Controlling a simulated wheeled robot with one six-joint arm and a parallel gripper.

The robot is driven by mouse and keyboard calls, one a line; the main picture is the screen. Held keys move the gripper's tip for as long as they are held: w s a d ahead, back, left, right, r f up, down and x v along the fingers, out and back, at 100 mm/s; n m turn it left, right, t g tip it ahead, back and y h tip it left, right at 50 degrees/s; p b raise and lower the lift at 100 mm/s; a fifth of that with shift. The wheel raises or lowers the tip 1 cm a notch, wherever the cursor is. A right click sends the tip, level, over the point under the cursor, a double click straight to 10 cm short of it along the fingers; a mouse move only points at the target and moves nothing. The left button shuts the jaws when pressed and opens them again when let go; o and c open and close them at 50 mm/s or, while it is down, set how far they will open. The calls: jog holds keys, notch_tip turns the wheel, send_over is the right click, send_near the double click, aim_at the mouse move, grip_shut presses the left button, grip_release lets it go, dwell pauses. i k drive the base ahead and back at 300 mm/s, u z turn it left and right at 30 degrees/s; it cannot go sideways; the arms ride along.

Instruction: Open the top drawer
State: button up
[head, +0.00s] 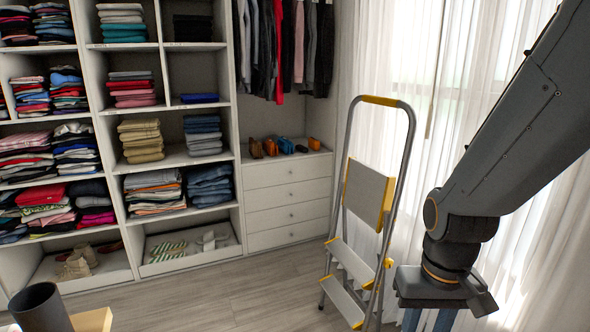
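My gripper (428,322) hangs pointing down at the lower right, well apart from the drawer and nearer to me. Two blue-grey fingers stand apart with a gap between them. Their tips are cut off by the bottom edge of the picture. I see nothing held between the fingers.
A grey and yellow stepladder (370,190) stands between the drawers and my gripper. Shoes (286,146) rest on the ledge above the drawers. Folded clothes fill the cubbies at left. Curtains (480,120) hang at right. Wooden floor (235,300) is clear before the drawers.

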aim_at(258, 176)
jog(key=i, duration=0.4)
jog(key=u, duration=1)
jog(key=i, duration=3.15)
jog(key=z, duration=0.75)
